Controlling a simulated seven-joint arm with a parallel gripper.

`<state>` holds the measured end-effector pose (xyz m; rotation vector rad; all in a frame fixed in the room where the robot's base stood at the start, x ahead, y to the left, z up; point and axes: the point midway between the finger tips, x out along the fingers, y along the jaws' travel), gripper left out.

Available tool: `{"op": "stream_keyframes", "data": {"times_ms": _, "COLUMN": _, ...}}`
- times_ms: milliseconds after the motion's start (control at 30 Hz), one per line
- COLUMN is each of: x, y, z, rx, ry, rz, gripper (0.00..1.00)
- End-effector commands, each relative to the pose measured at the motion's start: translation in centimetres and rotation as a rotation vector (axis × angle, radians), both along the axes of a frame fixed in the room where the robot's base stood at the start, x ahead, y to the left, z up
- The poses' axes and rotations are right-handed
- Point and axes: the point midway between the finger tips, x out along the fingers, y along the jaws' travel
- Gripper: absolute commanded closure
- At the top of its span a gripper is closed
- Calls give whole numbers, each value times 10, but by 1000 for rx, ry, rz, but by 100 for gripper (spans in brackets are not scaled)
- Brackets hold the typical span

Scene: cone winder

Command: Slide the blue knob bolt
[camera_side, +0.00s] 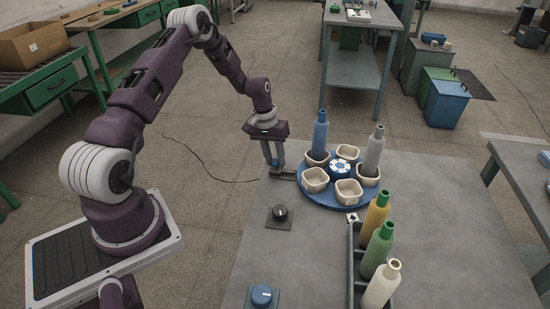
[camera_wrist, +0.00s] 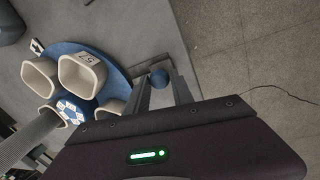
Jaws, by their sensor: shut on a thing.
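The blue knob bolt (camera_wrist: 159,77) shows in the wrist view as a round blue knob between my two fingertips. Its dark mounting plate (camera_side: 284,175) lies at the table's far left edge in the side view. My gripper (camera_side: 273,166) points down there, just left of the blue turntable, with its fingers shut on the knob. In the wrist view, my gripper (camera_wrist: 161,80) has one finger on each side of the knob. The fingers hide most of the knob in the side view, and the rest of the bolt is hard to make out.
The blue turntable (camera_side: 328,199) carries several cream cups, a blue bobbin (camera_side: 320,133) and a grey bobbin (camera_side: 374,151), close right of my gripper. A black knob (camera_side: 280,212) and a blue button (camera_side: 262,295) sit nearer. A rack (camera_side: 355,265) holds yellow, green and cream bobbins.

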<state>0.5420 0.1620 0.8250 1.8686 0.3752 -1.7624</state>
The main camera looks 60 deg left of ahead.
Motion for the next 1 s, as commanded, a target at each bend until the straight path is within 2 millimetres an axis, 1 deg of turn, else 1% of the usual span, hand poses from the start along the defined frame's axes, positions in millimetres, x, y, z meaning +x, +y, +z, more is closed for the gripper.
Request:
{"op": "stream_keyframes", "data": {"times_ms": 767, "x": 1, "y": -1, "z": 1, "rx": 0, "ry": 0, "rz": 0, "gripper": 100}}
{"op": "stream_keyframes", "data": {"times_ms": 867, "x": 8, "y": -7, "z": 1, "rx": 0, "ry": -3, "rz": -2, "gripper": 100}}
{"op": "stream_keyframes", "data": {"times_ms": 1000, "x": 22, "y": -21, "z": 1, "rx": 1, "ry": -2, "rz": -3, "gripper": 100}}
